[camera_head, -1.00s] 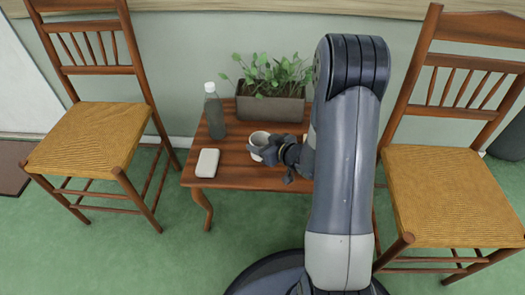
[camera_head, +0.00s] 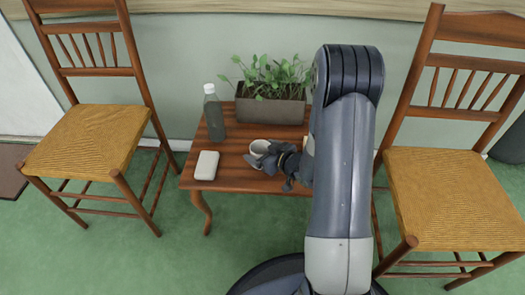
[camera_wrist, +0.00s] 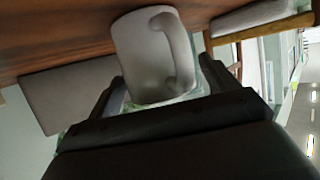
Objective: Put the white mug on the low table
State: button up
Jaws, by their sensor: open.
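The white mug (camera_head: 259,146) stands on the low wooden table (camera_head: 235,180), near its middle, in the head view. My gripper (camera_head: 261,157) is at the mug's near side, with its jaws open and partly covering the mug's lower part. In the wrist view the mug (camera_wrist: 143,58) fills the space between the two fingers, its handle facing the camera. One finger is on each side of it. I cannot tell whether either finger touches the mug.
A grey bottle with a white cap (camera_head: 213,112), a white rounded box (camera_head: 207,165) and a planter with green leaves (camera_head: 270,105) stand on the table. A chair (camera_head: 85,140) is at left and another chair (camera_head: 455,195) at right.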

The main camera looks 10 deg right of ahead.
jog(key=shift+r, duration=0.3)
jog(key=p+v, duration=0.4)
jog(key=v, duration=0.8)
jog(key=shift+f, duration=0.15)
jog(key=shift+c, duration=0.2)
